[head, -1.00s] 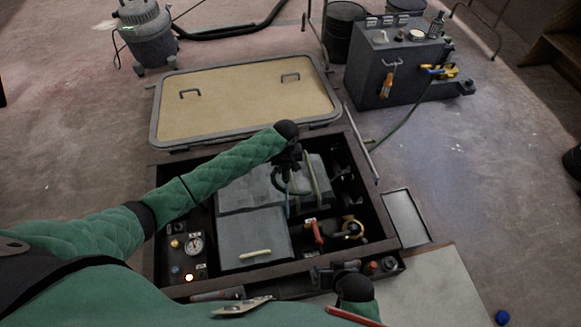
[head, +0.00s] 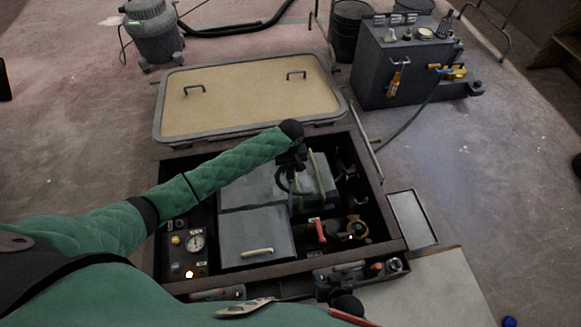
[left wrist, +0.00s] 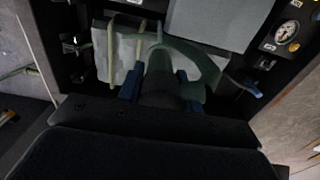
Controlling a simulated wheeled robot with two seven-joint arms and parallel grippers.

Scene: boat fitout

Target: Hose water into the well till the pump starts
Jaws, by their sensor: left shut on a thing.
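My left gripper (head: 291,165) is over the open well (head: 377,205), above the grey boxes inside it. In the left wrist view its blue-edged fingers (left wrist: 160,88) are shut on a dark green hose (left wrist: 205,62), which curves away to the right. A pale bluish piece hangs below the gripper in the head view; whether water flows is unclear. The green hose (head: 408,124) also runs from the grey tank unit (head: 385,75) to the well's edge. My right gripper (head: 338,290) is low at the well's front edge, partly hidden; its jaws are unclear. The pump is not clearly identifiable.
A gauge panel (head: 187,255) with a lit lamp sits at the well's left. A red-handled valve (head: 318,230) and brass fitting (head: 354,230) sit at right. The tan hatch lid (head: 250,100) lies open behind. A grey vacuum-like canister (head: 153,38) stands at back left.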

